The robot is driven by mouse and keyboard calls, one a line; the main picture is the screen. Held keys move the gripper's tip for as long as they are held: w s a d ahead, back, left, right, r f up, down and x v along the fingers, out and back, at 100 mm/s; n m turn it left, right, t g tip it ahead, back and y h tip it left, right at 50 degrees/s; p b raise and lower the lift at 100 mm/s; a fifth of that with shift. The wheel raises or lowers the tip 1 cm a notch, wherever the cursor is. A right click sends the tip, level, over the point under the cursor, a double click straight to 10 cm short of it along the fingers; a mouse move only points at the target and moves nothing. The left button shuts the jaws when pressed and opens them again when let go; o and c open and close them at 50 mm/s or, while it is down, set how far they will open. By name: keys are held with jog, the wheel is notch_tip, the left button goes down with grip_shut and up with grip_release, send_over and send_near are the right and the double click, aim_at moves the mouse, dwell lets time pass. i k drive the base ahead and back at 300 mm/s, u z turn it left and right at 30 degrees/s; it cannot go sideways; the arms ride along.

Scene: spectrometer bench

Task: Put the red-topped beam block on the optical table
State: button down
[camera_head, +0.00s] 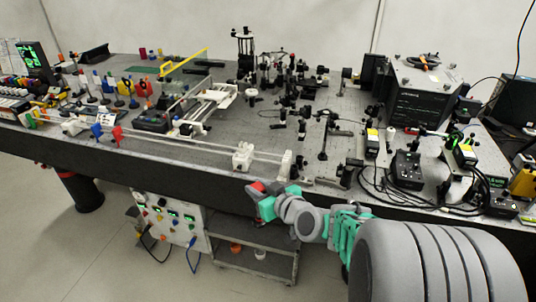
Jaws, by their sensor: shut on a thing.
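My gripper (262,198) is in front of the front edge of the optical table (190,152), near the middle of the picture. A small red top (258,187) shows at its fingers, and the gripper is shut on this red-topped beam block. The body of the block is mostly hidden by the fingers. The grey table top runs across the picture behind the gripper. From this view I cannot tell the exact height of the block relative to the table top.
White mounts (243,156) stand near the table's front edge behind my gripper. A red flag-like piece (117,134) and a blue one stand farther left. Many optics crowd the middle, and a dark box (425,95) stands right. A cart (255,250) stands below the table.

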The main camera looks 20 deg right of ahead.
aim_at(262, 145)
jog(key=u, duration=0.5)
jog(key=k, duration=0.55)
jog(key=u, duration=1.1)
jog(key=i, duration=1.25)
jog(key=z, duration=0.3)
jog(key=i, duration=0.5)
jog(key=z, duration=1)
jog(key=i, duration=0.35)
jog(key=z, duration=0.35)
